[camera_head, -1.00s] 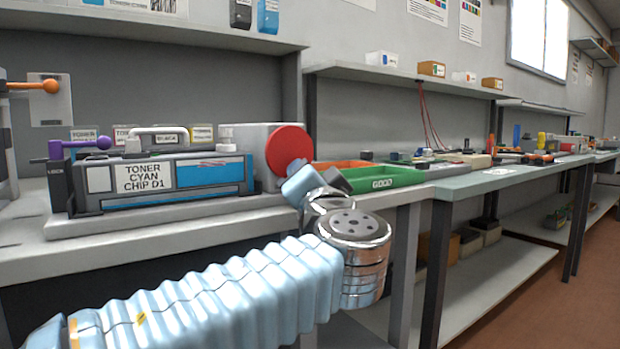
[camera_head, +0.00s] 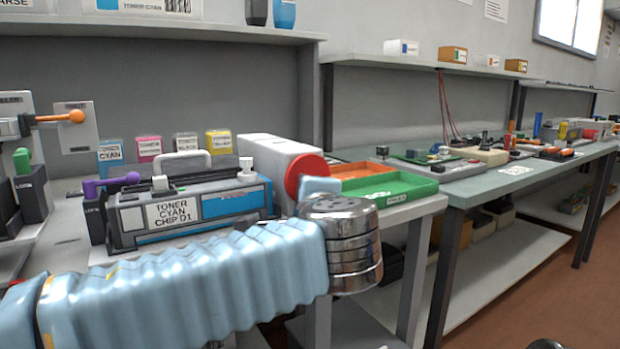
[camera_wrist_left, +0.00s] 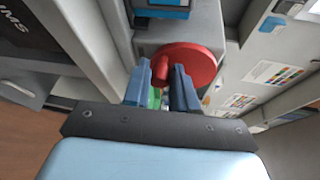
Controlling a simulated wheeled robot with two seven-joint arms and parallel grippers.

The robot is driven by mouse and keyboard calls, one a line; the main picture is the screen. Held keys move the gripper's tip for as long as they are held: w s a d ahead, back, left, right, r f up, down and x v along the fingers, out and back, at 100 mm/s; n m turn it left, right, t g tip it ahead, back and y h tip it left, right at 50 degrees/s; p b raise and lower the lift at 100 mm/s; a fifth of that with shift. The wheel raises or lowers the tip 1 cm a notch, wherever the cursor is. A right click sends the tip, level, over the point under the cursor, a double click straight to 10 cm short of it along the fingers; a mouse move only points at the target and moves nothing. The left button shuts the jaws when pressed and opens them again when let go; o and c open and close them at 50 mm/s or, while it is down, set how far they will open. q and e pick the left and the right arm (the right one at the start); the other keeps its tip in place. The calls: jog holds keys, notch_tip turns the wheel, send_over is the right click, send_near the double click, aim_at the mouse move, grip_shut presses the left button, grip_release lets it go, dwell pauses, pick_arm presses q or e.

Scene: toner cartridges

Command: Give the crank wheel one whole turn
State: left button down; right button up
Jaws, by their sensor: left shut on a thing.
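The crank wheel (camera_head: 303,174) is a red disc on the right end of a pale grey housing (camera_head: 272,160), beside the machine labelled TONER CYAN CHIP D1 (camera_head: 190,205). In the left wrist view the red wheel (camera_wrist_left: 195,62) fills the upper middle, and its small red handle (camera_wrist_left: 160,68) sits between my blue fingers. My left gripper (camera_head: 319,187) is at the wheel's near right side, shut on the handle; it also shows in the wrist view (camera_wrist_left: 162,78). The wrist and fingers hide part of the wheel in the head view. My right gripper is not in view.
Green (camera_head: 395,188) and orange (camera_head: 360,172) trays lie just right of the wheel. Small colour-labelled boxes (camera_head: 150,150) stand behind the machine. A second bench (camera_head: 480,185) carries parts to the right.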

pick_arm(q)
jog(key=shift+s+a+r+m+g+y+p, duration=0.1)
jog(key=shift+r+m+g+y+p, duration=0.55)
jog(key=shift+p, duration=1)
jog(key=shift+s+a+r+m+g+h+p, duration=0.1)
jog(key=shift+m+g+p, duration=0.25)
jog(key=shift+m+p, duration=1)
jog(key=shift+a+r+m+g+y+p, duration=0.1)
jog(key=shift+r+m+g+y+p, duration=0.35)
jog(key=shift+p, duration=1.55)
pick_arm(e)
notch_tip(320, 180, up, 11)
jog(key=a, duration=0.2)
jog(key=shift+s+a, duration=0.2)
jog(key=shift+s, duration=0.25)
pick_arm(q)
jog(key=shift+f, duration=0.15)
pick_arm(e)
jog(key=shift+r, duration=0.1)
pick_arm(q)
jog(key=c, duration=0.9)
grip_release()
jog(key=shift+d, duration=0.1)
jog(key=v, duration=1.3)
jog(key=shift+s+r, duration=0.2)
jog(key=shift+s, duration=0.15)
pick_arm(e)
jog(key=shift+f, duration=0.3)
